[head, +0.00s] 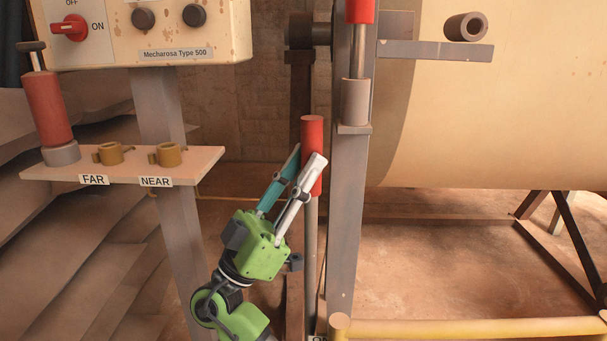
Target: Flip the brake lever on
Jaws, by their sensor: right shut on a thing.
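The lever (312,131) has a red cylindrical grip on a grey rod and stands about upright beside the grey post (345,220). My right gripper (308,153), with a green body, one teal finger and one pale finger, is shut on the red grip from below left. The pale finger crosses in front of the grip. My left gripper is not in view.
At the left, a control box (180,32) with a red switch (70,28) stands above a shelf (205,160) marked FAR and NEAR. A red-handled part (49,108) stands on it. A large beige drum (500,120) and yellow rail (470,328) lie right.

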